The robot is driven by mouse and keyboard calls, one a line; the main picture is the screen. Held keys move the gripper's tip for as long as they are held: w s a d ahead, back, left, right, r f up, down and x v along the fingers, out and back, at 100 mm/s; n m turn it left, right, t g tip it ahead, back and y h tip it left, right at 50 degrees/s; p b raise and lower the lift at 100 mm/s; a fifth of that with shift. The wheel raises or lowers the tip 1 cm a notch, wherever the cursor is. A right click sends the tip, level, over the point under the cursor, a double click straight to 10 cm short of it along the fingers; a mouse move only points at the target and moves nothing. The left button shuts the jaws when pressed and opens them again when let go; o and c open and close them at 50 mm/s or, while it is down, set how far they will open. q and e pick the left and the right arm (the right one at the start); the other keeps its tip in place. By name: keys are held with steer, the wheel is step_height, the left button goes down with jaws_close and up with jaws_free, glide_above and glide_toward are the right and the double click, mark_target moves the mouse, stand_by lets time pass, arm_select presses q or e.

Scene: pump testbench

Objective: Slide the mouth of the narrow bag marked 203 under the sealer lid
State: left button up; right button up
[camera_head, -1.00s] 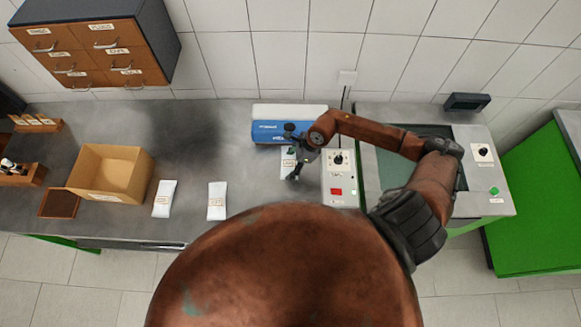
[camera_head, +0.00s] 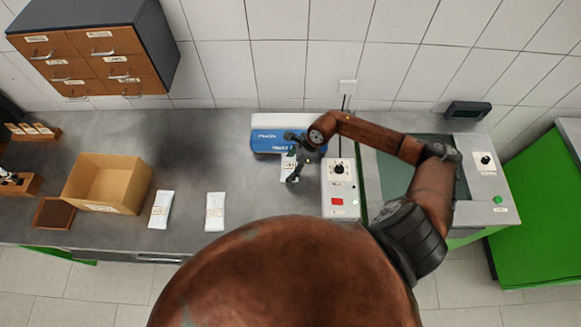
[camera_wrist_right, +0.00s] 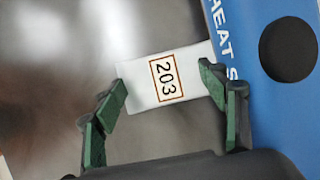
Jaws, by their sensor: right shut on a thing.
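The narrow white bag marked 203 (camera_wrist_right: 166,80) lies between the fingers of my right gripper (camera_wrist_right: 163,77) in the right wrist view, its label framed in orange. My right gripper (camera_head: 293,172) is shut on it in front of the blue heat sealer (camera_head: 276,141). The sealer's blue body (camera_wrist_right: 262,85) is just right of the bag in the wrist view. The bag's end is close to the blue edge; I cannot tell whether it reaches under the lid. In the head view the gripper partly covers the bag (camera_head: 287,168). My left gripper is not in view.
A control box (camera_head: 340,188) with a knob and red button stands right of the gripper. Two other white bags (camera_head: 160,210) (camera_head: 215,212) lie left on the bench. An open cardboard box (camera_head: 108,184) stands farther left.

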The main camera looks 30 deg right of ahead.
steer(key=shift+w+d+r, duration=0.15)
steer(key=shift+w, duration=0.1)
steer(key=o, duration=1.5)
steer(key=shift+w+r, duration=0.1)
steer(key=v, duration=1.1)
steer(key=shift+s+r, duration=0.25)
steer(key=shift+s, duration=0.2)
